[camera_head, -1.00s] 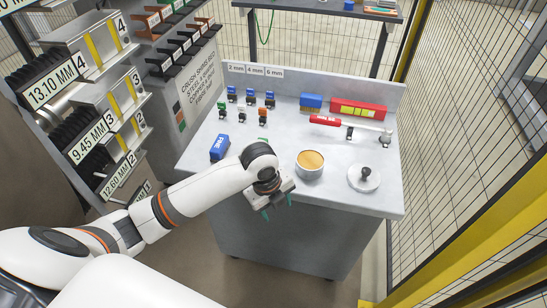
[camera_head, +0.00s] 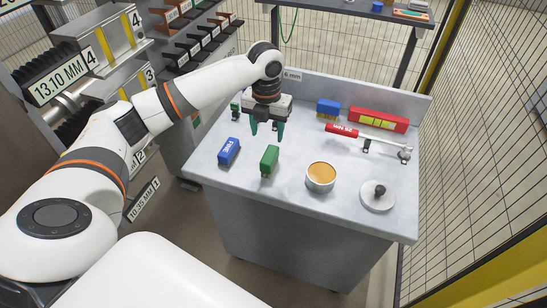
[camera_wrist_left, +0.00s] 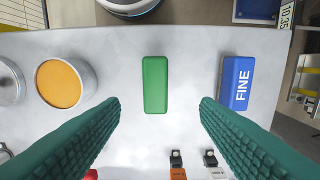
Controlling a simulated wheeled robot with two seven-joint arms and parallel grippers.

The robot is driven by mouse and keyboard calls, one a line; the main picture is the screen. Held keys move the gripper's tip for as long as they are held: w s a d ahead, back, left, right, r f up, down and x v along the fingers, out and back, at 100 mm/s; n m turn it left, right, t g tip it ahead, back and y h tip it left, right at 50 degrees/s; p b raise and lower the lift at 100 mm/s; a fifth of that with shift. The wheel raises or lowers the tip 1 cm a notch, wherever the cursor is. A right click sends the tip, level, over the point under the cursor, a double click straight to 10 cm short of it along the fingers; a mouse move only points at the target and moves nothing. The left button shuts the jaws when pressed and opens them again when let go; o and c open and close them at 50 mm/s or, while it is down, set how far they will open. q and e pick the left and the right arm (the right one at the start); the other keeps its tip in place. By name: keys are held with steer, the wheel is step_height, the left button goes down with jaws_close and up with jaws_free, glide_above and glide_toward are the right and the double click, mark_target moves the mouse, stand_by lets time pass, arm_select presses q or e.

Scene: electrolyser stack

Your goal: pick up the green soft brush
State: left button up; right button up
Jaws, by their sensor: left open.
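The green brush (camera_head: 270,158) stands on the grey workbench (camera_head: 300,195) near its front left. The left wrist view shows its plain green top (camera_wrist_left: 155,85) from above; its bristles are hidden there. My left gripper (camera_head: 267,130) is open and empty, with its teal fingers pointing down above the bench, a little behind the brush in the head view. In the wrist view the brush lies between the two spread fingers (camera_wrist_left: 160,103) sideways, with wide gaps and no contact. My right gripper is not in view.
A blue block marked FINE (camera_head: 228,152) stands left of the brush. A tin with orange contents (camera_head: 320,176) and a knobbed lid (camera_head: 378,196) are to the right. Behind are a red-handled tool (camera_head: 345,131), a blue brush (camera_head: 328,110) and a red box (camera_head: 378,120).

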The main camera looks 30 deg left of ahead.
mark_target(269, 154)
arm_select(q)
steer(key=f, duration=0.5)
steer(key=shift+s+f, duration=0.2)
steer(key=f, duration=0.3)
steer(key=f+p, duration=0.1)
steer(key=shift+d+f, duration=0.4)
steer(key=shift+w+f, duration=0.15)
steer(key=shift+f, duration=0.4)
steer(key=c, duration=1.1)
